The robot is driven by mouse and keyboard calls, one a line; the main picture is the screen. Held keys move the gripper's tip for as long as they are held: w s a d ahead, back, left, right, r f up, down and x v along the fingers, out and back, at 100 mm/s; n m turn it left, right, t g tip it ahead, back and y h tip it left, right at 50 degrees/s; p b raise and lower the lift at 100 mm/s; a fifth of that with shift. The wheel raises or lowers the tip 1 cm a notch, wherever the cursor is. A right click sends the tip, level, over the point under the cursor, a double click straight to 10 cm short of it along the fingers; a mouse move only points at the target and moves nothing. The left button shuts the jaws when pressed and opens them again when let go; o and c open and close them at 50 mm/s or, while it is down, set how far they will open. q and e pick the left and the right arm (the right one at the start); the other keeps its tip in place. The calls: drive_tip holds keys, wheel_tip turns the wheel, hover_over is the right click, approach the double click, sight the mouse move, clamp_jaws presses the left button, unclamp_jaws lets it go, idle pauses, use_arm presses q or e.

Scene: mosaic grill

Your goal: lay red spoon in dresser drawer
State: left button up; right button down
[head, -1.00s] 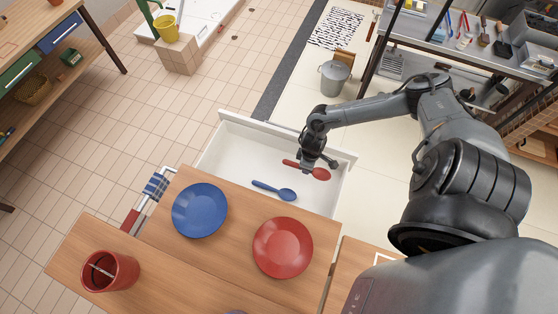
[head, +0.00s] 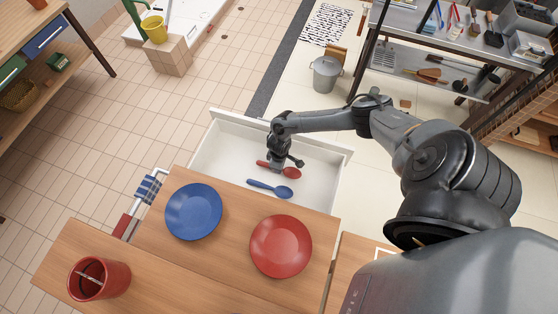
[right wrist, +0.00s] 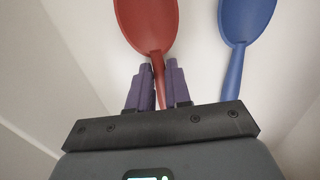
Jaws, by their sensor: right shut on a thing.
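The red spoon (head: 291,173) is inside the open white dresser drawer (head: 222,145), with its bowl to the right. My right gripper (head: 276,166) is shut on its handle, low in the drawer. In the right wrist view the red spoon (right wrist: 148,22) runs between the two purple fingers of the gripper (right wrist: 159,90). I cannot tell whether the spoon touches the drawer floor. A blue spoon (head: 270,188) lies in the drawer, nearer the dresser top and apart from the red one; it also shows in the right wrist view (right wrist: 240,40). My left gripper is not in view.
The wooden dresser top (head: 235,225) holds a blue plate (head: 193,211) and a red plate (head: 280,246). A cloth (head: 148,189) hangs on a side rail. The left part of the drawer is bare.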

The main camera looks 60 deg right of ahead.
drive_tip(key=shift+f, duration=0.3)
drive_tip(key=c, duration=1.1)
unclamp_jaws()
drive_tip(key=shift+o, duration=0.2)
drive_tip(key=shift+r, duration=0.1)
drive_tip(key=shift+r, duration=0.2)
wheel_tip(320, 180, up, 12)
drive_tip(key=p, duration=0.2)
drive_tip(key=shift+f+p, duration=0.2)
drive_tip(key=shift+p, duration=0.15)
